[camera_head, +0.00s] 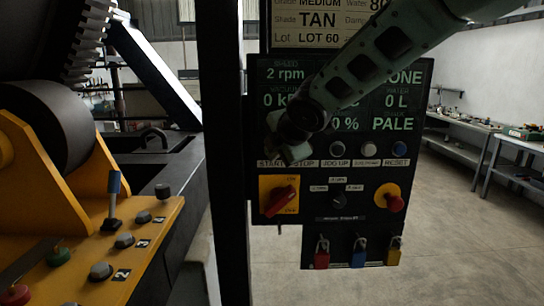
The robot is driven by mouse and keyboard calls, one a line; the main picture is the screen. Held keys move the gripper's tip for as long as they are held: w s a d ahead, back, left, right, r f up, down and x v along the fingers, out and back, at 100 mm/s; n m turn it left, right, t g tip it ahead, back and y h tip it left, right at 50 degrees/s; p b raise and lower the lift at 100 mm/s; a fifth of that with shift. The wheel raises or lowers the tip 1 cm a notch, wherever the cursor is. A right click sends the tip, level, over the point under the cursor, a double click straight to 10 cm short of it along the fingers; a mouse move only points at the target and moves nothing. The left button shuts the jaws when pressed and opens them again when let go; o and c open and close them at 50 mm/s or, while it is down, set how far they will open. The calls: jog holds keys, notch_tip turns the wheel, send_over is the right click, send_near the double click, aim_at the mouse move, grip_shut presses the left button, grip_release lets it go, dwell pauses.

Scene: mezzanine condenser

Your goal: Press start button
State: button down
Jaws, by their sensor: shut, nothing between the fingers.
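The control panel (428,120) stands upright in the middle, with a dark display above a row of buttons. The START label (268,163) and the STOP label (304,163) show at the left end of that row. The buttons above these two labels are hidden behind my gripper (290,154). My gripper is shut and empty, reaching down from the upper right across the display. Its tip appears in front of the start and stop area; I cannot tell whether it touches a button.
The row continues with the jog-up button (336,149), a pale button (367,148) and the blue reset button (399,149). Below are a red rotary switch (281,200), a red mushroom button (394,203) and padlocks (358,252). A yellow console (150,240) stands left.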

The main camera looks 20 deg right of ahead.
jog(key=shift+s+a+f, duration=0.1)
jog(key=shift+s, duration=0.1)
jog(key=shift+s+a+b, duration=0.25)
jog(key=shift+s+b, duration=0.4)
jog(key=shift+s, duration=0.1)
jog(key=shift+s+a+b, duration=0.2)
jog(key=shift+s+b, duration=0.5)
jog(key=shift+s, duration=0.1)
jog(key=shift+s+a+b, duration=0.25)
jog(key=shift+s+b, duration=0.4)
jog(key=shift+s, duration=0.1)
jog(key=s+a+f+m+g+b, duration=0.2)
jog(key=s+f+m+g, duration=0.3)
jog(key=s+f, duration=0.6)
jog(key=s+a+f+m+g+b, duration=0.3)
jog(key=s+f+m, duration=0.5)
jog(key=s, duration=1.2)
notch_tip(320, 180, down, 4)
jog(key=shift+s+a+f+m+g, duration=0.25)
jog(key=shift+a+g, duration=0.35)
jog(key=shift+g, duration=0.3)
